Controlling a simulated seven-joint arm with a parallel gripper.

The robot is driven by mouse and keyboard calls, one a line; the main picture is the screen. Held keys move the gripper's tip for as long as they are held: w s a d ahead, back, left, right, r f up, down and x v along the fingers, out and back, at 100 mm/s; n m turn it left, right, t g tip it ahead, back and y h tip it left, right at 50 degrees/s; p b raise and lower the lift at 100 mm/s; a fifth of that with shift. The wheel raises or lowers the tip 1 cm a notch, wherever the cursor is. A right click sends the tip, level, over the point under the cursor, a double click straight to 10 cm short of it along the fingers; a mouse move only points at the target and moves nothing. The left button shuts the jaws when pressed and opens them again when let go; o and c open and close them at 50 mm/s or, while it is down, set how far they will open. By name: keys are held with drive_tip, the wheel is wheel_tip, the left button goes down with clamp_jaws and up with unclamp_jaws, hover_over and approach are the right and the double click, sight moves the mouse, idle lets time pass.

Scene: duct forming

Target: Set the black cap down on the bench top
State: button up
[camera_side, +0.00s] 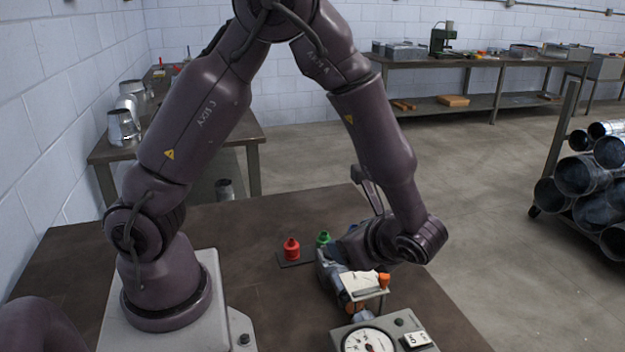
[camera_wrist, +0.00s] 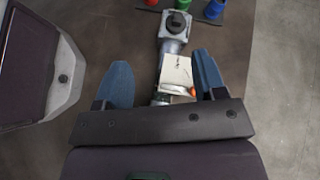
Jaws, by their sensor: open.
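A black cap-like piece (camera_wrist: 176,21) sits on top of a grey metal fitting (camera_wrist: 173,46) in the wrist view, beyond my fingertips; I cannot tell for sure that it is the black cap. My gripper (camera_wrist: 164,78) is open, its two blue fingers standing wide apart on either side of the fitting's lower part and a white tag (camera_wrist: 176,72). In the side view my gripper (camera_side: 338,274) is low over the brown bench top (camera_side: 200,225), and my wrist hides part of the fitting. I see no black cap clearly in the side view.
A red bottle-shaped piece (camera_side: 291,248) and a green one (camera_side: 323,239) stand on a dark mat (camera_side: 288,259) behind my gripper. An orange knob (camera_side: 384,280) and a dial gauge (camera_side: 368,341) are close at the front. The bench left of the mat is clear.

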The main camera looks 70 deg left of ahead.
drive_tip(key=s+r+n+t+h, duration=0.3)
drive_tip(key=s+r+n+h, duration=0.1)
drive_tip(key=r, duration=0.4)
drive_tip(key=s+d+r+n+t+h, duration=0.1)
drive_tip(key=s+r+n+t+h, duration=0.2)
drive_tip(key=s+r+n+h, duration=0.2)
wheel_tip(320, 180, up, 4)
drive_tip(key=n+h, duration=0.1)
drive_tip(key=n, duration=0.3)
drive_tip(key=shift+s+d+f+t, duration=0.2)
drive_tip(key=shift+s+t, duration=0.1)
drive_tip(key=shift+s+d+r+n+t+h, duration=0.15)
drive_tip(key=shift+s+r+n+t+h, duration=0.05)
drive_tip(key=shift+r+n+t+h, duration=0.1)
drive_tip(key=shift+c, duration=1.2)
